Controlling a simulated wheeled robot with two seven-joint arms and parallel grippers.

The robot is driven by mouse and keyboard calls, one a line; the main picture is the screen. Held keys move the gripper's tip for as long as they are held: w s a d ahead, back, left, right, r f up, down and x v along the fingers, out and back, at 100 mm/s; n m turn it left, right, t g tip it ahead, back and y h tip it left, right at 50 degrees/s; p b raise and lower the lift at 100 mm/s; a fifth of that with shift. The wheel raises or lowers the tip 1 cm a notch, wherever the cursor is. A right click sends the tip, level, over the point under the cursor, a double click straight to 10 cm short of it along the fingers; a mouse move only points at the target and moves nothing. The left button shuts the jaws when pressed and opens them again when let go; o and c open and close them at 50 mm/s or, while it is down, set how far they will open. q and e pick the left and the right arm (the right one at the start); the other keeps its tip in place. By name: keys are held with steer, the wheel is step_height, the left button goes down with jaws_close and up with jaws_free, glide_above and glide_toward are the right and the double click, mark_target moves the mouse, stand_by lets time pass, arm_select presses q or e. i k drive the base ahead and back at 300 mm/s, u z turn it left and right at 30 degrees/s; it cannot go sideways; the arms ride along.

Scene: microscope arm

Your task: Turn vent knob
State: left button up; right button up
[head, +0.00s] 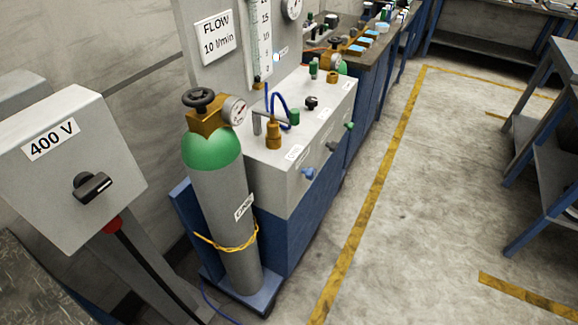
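A grey cabinet (280,175) with a blue base stands in the middle of the head view. Its front face carries a blue knob (308,173), a dark grey knob (332,146) and a green knob (349,126). A black knob (311,102) sits on its top. The small labels are too small to read, so I cannot tell which knob is the vent knob. Neither gripper shows in the head view.
A grey cylinder (225,200) with a green shoulder, black handwheel (199,98) and gauge (236,110) stands left of the cabinet, strapped in yellow. A "400 V" box (60,180) is at far left. Open floor (420,220) lies right; a blue-legged table (545,170) stands beyond.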

mark_target(350, 125)
steer(key=z, duration=0.55)
steer(key=k, duration=1.25)
steer(key=z, duration=0.9)
steer(key=i, duration=1.7)
steer(key=u, duration=0.65)
steer(key=i, duration=1.35)
steer(key=u, duration=1.25)
